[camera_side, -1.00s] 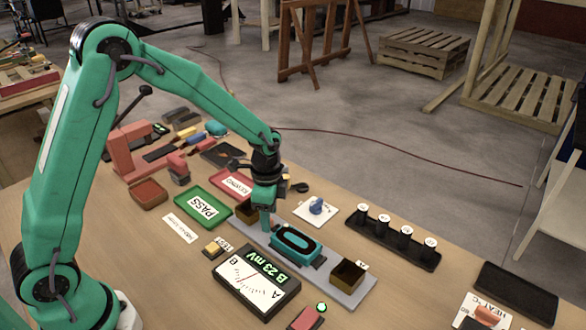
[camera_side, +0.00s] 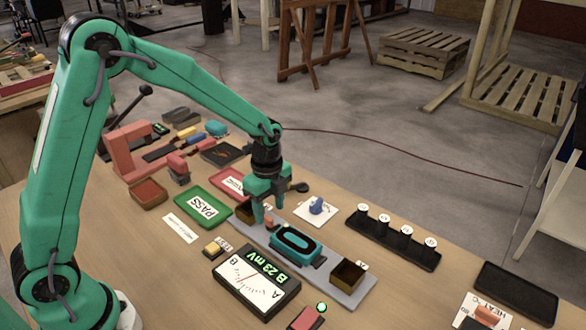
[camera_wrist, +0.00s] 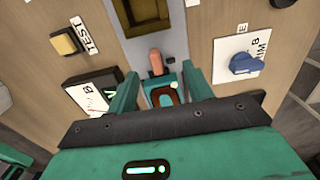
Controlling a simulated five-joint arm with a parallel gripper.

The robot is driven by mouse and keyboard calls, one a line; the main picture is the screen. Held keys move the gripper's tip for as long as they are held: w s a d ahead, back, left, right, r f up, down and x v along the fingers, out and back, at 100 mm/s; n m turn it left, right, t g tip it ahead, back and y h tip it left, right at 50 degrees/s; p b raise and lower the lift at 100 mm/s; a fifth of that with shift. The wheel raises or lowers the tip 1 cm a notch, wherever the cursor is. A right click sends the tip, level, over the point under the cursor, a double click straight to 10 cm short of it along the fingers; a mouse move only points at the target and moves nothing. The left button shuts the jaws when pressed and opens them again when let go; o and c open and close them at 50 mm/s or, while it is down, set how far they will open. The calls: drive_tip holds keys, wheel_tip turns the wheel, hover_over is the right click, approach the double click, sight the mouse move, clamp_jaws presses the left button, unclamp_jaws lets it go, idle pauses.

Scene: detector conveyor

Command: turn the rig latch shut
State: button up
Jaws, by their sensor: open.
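The rig is a long grey plate (camera_side: 330,273) with a teal ring-topped part (camera_side: 296,246) on it and a dark open box at each end. The latch is a small salmon-orange lever (camera_wrist: 156,61) at the end of the teal part; its tip shows in the side view (camera_side: 269,221). In the wrist view the lever points roughly along the plate. My gripper (camera_side: 271,213) is open above this end of the rig, fingers spread to either side of the lever. In the wrist view my gripper (camera_wrist: 159,76) has the lever between its fingertips; contact cannot be told.
A meter (camera_side: 256,280) reading 23 mV lies in front, with a yellow TEST button (camera_side: 216,245) beside it. A blue knob on a white plate (camera_side: 317,208) stands behind the rig. The green PASS tray (camera_side: 203,206) is to the left, a black rack (camera_side: 392,238) to the right.

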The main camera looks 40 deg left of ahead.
sight(270, 217)
wheel_tip(270, 217, up, 6)
drive_tip(key=shift+r, duration=0.1)
drive_tip(key=s+a+r+n+t, duration=0.2)
drive_tip(key=s+r+n, duration=0.4)
drive_tip(key=s+n, duration=0.3)
drive_tip(key=s+a+r+n+t, duration=0.2)
drive_tip(key=s+r+n, duration=0.4)
drive_tip(key=s+n, duration=0.3)
drive_tip(key=shift+s+a+r+t, duration=0.35)
drive_tip(key=shift+s+t, duration=0.45)
drive_tip(key=shift+s, duration=0.7)
drive_tip(key=shift+d, duration=0.1)
idle(0.9)
